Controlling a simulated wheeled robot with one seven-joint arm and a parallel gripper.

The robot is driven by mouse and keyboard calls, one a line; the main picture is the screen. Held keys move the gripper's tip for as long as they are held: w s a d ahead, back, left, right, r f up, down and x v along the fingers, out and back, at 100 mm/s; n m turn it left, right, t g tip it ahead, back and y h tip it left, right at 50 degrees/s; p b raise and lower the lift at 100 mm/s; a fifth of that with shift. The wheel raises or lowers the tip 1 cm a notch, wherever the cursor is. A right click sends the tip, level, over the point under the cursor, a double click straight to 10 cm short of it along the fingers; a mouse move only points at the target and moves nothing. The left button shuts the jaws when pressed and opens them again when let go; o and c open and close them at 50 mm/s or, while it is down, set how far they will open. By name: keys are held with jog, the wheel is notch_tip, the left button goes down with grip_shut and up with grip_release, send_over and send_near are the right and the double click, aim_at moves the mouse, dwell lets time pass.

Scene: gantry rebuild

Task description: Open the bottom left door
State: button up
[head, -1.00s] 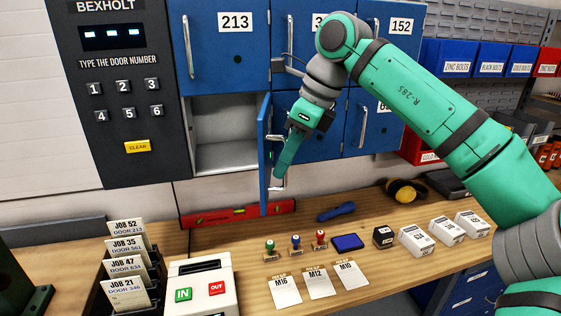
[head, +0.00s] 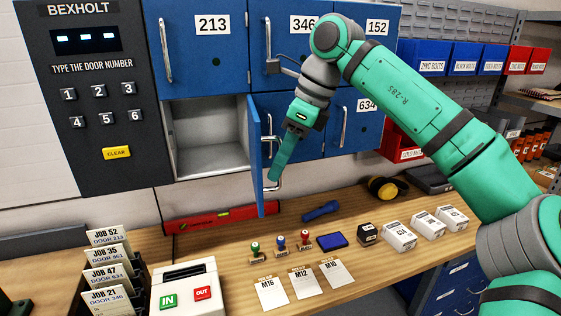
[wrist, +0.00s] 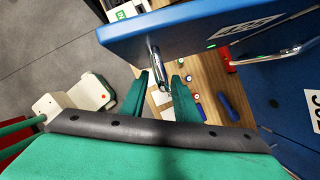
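The bottom left door (head: 256,160) of the blue locker stands swung out, hinged at its right side, seen nearly edge-on. Its compartment (head: 208,135) shows open and empty. The door's handle (head: 277,150) is on the face turned right. My gripper (head: 275,176) points down beside that face, at the handle's lower end. In the wrist view the door (wrist: 200,27) crosses the top, and its silver handle (wrist: 154,58) reaches down between the two green fingers of my gripper (wrist: 160,77). The fingers are apart, with gaps beside the handle; I cannot tell whether either touches it.
Doors 213 (head: 205,60), 346 (head: 290,25), 152 (head: 372,50) and 634 (head: 350,125) are shut. A keypad panel (head: 97,125) is at left. On the bench below are a red level (head: 190,219), stamps, cards and a white box (head: 186,290).

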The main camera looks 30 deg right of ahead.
jog(key=shift+w+r, duration=0.1)
jog(key=shift+r, duration=0.1)
jog(key=v, duration=1)
jog(key=shift+r, duration=0.2)
jog(key=shift+d, duration=0.2)
